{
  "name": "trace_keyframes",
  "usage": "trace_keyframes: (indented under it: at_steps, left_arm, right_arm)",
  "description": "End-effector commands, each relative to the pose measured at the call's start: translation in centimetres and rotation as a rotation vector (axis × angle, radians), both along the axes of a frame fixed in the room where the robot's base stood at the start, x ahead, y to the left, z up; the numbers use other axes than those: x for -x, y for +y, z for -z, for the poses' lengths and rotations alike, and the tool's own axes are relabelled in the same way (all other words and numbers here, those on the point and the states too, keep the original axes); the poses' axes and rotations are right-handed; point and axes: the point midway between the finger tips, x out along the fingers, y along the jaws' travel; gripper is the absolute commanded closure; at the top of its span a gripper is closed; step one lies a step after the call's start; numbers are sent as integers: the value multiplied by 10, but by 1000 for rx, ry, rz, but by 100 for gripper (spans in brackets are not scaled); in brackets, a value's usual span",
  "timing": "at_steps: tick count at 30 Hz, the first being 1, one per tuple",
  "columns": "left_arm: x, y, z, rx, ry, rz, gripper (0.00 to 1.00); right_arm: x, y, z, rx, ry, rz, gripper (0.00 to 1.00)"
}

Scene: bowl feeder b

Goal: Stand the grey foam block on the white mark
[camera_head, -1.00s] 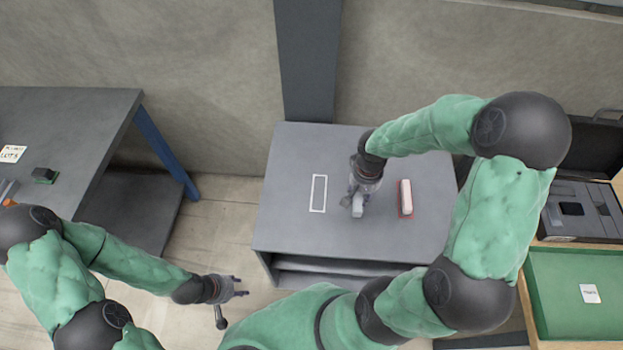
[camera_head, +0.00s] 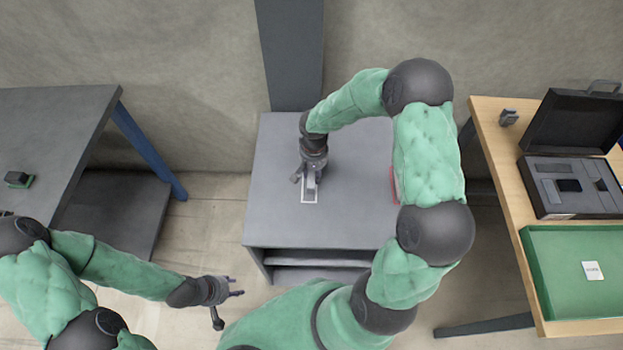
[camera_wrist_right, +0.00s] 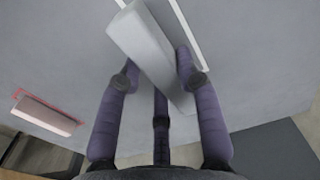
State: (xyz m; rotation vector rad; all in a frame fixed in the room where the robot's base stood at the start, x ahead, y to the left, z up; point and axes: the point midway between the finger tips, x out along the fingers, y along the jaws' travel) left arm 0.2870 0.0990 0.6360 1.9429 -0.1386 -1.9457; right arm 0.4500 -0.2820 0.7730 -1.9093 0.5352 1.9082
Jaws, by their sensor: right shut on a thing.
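The grey foam block (camera_wrist_right: 150,48) is between the fingers of my right gripper (camera_wrist_right: 155,78), which is shut on it. In the head view my right gripper (camera_head: 309,178) and the block (camera_head: 311,183) are over the white mark (camera_head: 309,202), a thin rectangular outline on the grey table. In the wrist view part of the white outline (camera_wrist_right: 190,30) shows beside the block, running roughly along its length. The block covers the rest. I cannot tell whether the block touches the table. My left gripper (camera_head: 236,287) is open and empty, away from the table.
A pale block (camera_wrist_right: 46,114) lies at a red outline on the same grey table (camera_head: 270,225); my right arm mostly hides it in the head view. A wooden table with a black case (camera_head: 570,187) and green tray (camera_head: 535,290) stands at right, a dark table (camera_head: 60,115) at left.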

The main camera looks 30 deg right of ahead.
Motion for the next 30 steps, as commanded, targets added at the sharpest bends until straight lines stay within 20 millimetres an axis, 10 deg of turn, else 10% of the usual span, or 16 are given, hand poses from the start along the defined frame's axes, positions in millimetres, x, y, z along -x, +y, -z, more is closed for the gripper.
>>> trace_keyframes:
  at_steps: [10, 22, 23, 25, 30]
  left_arm:
    - [0, 0, 20, 0, 0, 0, 60]
    - [0, 0, 23, 0, 0, 0, 60]
    - [0, 0, 23, 0, 0, 0, 60]
    - [0, 0, 22, 0, 0, 0, 60]
    - [0, 0, 21, 0, 0, 0, 60]
  right_arm:
    - [-7, 3, 40, -1, 1, 0, 87]
    - [-7, 3, 43, 0, 0, 0, 87]
    - [-7, 3, 43, 0, 0, -1, 62]
    - [-7, 3, 42, 0, 0, -1, 42]
    - [-7, 3, 42, 0, 0, -1, 41]
